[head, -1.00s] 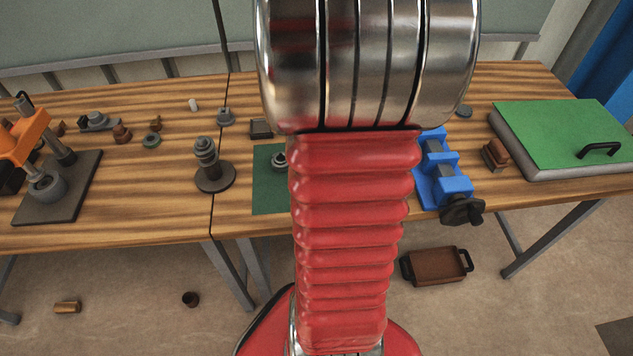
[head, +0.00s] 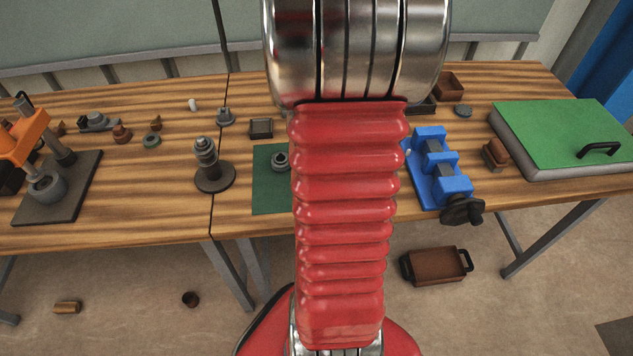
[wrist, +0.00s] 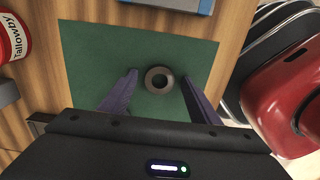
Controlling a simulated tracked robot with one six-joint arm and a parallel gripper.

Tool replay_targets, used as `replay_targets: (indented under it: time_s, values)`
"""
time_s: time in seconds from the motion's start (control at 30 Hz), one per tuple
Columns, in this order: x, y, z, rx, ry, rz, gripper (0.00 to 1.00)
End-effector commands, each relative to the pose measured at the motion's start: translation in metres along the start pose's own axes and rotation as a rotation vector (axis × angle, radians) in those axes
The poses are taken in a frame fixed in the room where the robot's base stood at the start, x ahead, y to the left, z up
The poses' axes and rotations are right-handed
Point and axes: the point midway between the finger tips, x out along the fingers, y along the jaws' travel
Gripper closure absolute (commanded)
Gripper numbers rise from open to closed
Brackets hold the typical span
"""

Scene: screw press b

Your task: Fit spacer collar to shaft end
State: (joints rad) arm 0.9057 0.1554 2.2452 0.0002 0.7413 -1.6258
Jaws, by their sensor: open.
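The spacer collar, a grey ring (wrist: 149,77), lies flat on the green mat (wrist: 85,45) in the wrist view. My gripper (wrist: 159,77) is open, with one purple finger on each side of the collar and gaps between. I cannot tell how far the fingertips are above the mat. In the head view the collar (head: 279,166) shows at the left edge of my arm, and my gripper is hidden behind the arm. A stepped grey shaft (head: 206,153) stands upright on a round dark base left of the mat.
A blue vise (head: 437,170) stands right of the mat. A press with an orange head (head: 22,135) is at far left. A green-topped block (head: 560,130) is at right.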

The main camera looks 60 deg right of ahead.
Motion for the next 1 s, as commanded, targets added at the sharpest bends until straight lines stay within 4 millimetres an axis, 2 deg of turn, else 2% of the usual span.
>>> replay_targets:
  time_s: [0.3,0.9,1.0]
  values:
    - [-0.0004,0.0002,-0.0002,-0.001,0.000,0.000,0.45]
    - [-0.0004,0.0002,-0.0005,-0.001,0.000,0.000,0.87]
    - [-0.0005,0.0003,-0.0005,-0.001,0.000,0.001,0.92]
